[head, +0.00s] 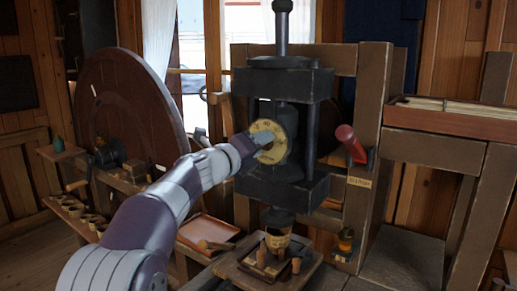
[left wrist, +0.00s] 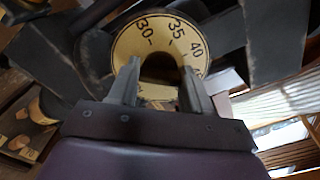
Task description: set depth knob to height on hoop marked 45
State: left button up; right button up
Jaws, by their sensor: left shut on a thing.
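The depth knob is a dark piece at the centre of a round cream dial (head: 272,152) on the front of the dark machine head. The left wrist view shows the dial (left wrist: 128,42) up close, marked 30, 35 and 40 along its upper edge. My left gripper (head: 262,139) is at the dial, shut on the knob (left wrist: 160,67), with one finger on each side. The gripper covers part of the dial in the head view. No number 45 is readable in either view. My right gripper is not in view.
Below the spindle, small turned pieces (head: 278,241) stand on a wooden board (head: 247,262). A red-handled lever (head: 349,143) sits right of the machine, above a small label reading CLUTCH (head: 359,182). A large brown wheel (head: 125,105) stands at the left.

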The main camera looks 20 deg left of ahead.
pick_arm(q)
jog(key=shift+f, duration=0.3)
jog(key=o, duration=1.1)
jog(key=shift+c, duration=0.2)
jog(key=shift+a+r, duration=0.1)
jog(key=shift+r, duration=0.05)
jog(key=b+v, duration=0.3)
jog(key=v, duration=0.9)
jog(key=shift+s, duration=0.35)
jog(key=shift+a+r, duration=0.1)
